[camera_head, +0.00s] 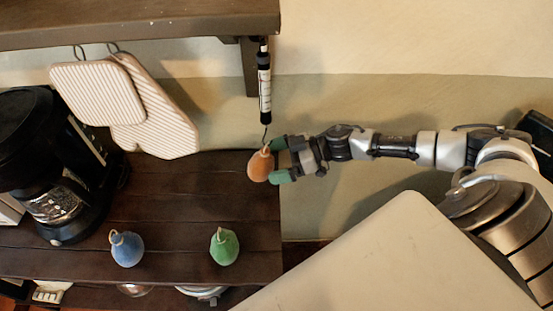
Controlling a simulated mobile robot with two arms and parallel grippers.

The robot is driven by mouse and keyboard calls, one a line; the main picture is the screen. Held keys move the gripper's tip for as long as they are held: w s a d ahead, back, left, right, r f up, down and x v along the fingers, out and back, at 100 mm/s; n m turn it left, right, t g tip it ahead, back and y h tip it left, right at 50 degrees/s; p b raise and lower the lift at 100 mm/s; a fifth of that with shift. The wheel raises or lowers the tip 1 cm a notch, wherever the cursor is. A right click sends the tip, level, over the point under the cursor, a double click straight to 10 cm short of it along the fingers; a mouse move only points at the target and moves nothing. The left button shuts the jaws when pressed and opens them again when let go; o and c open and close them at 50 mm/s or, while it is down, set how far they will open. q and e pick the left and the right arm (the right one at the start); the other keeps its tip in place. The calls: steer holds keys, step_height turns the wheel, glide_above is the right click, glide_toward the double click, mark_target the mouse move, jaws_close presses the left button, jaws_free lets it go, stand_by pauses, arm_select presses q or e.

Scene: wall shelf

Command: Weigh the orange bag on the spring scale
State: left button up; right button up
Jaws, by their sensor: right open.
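The orange bag (260,166) is up at the lower end of the spring scale (264,84), above the dark wooden counter. The scale hangs upright under the shelf, and its hook (265,135) meets the top of the bag. I cannot tell for certain whether the bag's loop is on the hook. My right gripper (279,162) comes in from the right with green fingertips, one above and one below the bag's right side. It is open. My left gripper is not in view.
A blue bag (127,249) and a green bag (224,247) stand on the counter (170,205). A black coffee maker (45,160) stands at the left. A striped pot holder (98,92) and an oven mitt (155,120) hang under the shelf (130,22).

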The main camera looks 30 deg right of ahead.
steer(key=b+v, duration=0.2)
steer(key=v, duration=0.8)
steer(key=shift+s+d+r+b, duration=0.2)
steer(key=shift+d+b, duration=0.1)
steer(key=shift+b, duration=0.05)
